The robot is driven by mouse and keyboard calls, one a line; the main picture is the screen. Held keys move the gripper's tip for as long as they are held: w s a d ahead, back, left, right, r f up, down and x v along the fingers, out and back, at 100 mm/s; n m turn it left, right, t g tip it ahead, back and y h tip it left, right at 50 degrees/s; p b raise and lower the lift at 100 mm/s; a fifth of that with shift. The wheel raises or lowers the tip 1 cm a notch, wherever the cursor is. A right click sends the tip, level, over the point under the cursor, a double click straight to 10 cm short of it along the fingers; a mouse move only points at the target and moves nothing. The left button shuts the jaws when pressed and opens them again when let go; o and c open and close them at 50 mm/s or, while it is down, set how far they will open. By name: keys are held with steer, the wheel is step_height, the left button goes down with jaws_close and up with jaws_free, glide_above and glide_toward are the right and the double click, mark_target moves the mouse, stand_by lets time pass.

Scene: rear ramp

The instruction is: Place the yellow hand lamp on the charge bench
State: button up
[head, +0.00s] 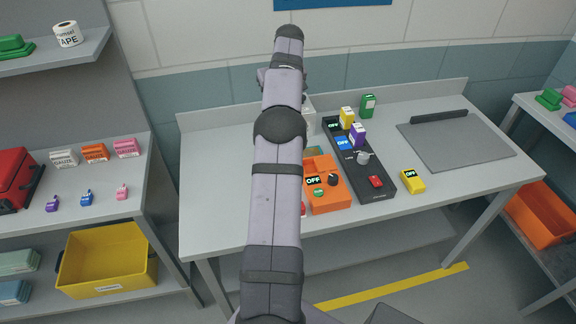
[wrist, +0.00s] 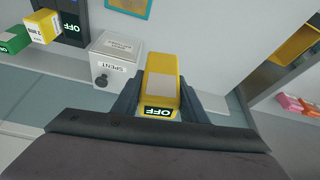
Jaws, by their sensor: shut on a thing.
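My gripper (wrist: 158,100) is shut on a yellow hand lamp (wrist: 163,65), which has a grey face and a dark OFF label. The jaws press both its sides. The bench (head: 220,190) stands in the middle of the head view. The lamp is over the back part of the bench, beside a white SPENT box (wrist: 117,57). I cannot tell whether it touches the bench top. In the head view my arm hides both gripper and lamp.
A black charger (head: 375,183) holds yellow and purple packs. An orange unit (head: 328,195) is beside it. A small yellow device (head: 413,181) with an OFF label lies to their right. A grey mat (head: 455,145) lies farther right. The bench's left part is clear.

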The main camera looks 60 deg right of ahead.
steer(key=w+a+n, duration=0.2)
steer(key=a, duration=0.8)
steer(key=s+a+f+m+g, duration=0.2)
steer(key=s+m, duration=0.5)
steer(key=m, duration=0.4)
steer(key=s+a+f+m+g, duration=0.1)
steer(key=s+f+m+g, duration=0.3)
steer(key=m, duration=0.6)
steer(key=s+g, duration=0.1)
steer(key=s, duration=0.1)
steer(key=shift+s+a+f+m+b, duration=0.15)
steer(key=shift+s+a+m+b, duration=0.15)
steer(key=shift+s+a+m, duration=0.1)
steer(key=shift+f+p, duration=1.6)
steer(key=shift+f, duration=3.4)
